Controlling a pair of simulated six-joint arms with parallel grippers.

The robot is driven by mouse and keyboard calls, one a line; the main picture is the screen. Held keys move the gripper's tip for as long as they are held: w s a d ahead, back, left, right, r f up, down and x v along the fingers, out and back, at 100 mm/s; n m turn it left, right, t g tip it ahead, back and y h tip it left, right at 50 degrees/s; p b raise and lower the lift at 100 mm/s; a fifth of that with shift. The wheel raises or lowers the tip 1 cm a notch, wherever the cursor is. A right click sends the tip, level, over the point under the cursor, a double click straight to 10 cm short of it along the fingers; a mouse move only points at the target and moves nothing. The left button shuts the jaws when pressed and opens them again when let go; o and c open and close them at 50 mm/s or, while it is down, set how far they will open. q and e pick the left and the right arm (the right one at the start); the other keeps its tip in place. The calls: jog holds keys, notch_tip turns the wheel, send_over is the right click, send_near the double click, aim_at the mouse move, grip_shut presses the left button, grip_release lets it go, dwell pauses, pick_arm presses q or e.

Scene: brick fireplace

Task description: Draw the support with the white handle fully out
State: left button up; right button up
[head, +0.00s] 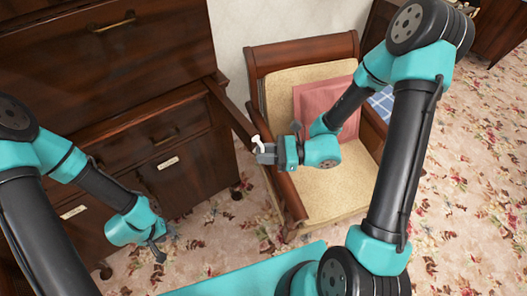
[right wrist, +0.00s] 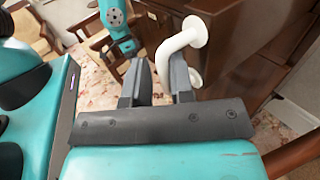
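The support (head: 230,115) is a dark wooden bar that sticks out of the dark cabinet toward the armchair. The white handle (head: 257,142) is on its outer end. In the right wrist view the handle (right wrist: 178,42) is a thick curved white bar with a round foot. My right gripper (head: 265,154) is at the handle.
The cabinet (head: 105,65) with drawers and label plates fills the left. An armchair (head: 290,82) with a pink cushion (head: 318,105) stands close to the support and my right gripper. Flowered carpet (head: 475,170) lies open at the right.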

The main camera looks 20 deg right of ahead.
jog(key=shift+w, duration=0.1)
dwell(0.4)
jog(key=v, duration=1.7)
jog(key=shift+d, duration=0.2)
jog(key=s+a+f+n+g+h, duration=0.25)
jog(key=f+n+g+h, duration=0.2)
jog(key=f, duration=0.45)
jog(key=s+a+f+n+g+h, duration=0.2)
jog(key=s+f+n+g+h, duration=0.3)
jog(key=f, duration=0.4)
jog(key=w+a+f+n+t+h, duration=0.4)
jog(key=w+f+n, duration=0.3)
jog(key=n, duration=0.3)
jog(key=shift+w+t, duration=0.35)
jog(key=shift+w, duration=0.25)
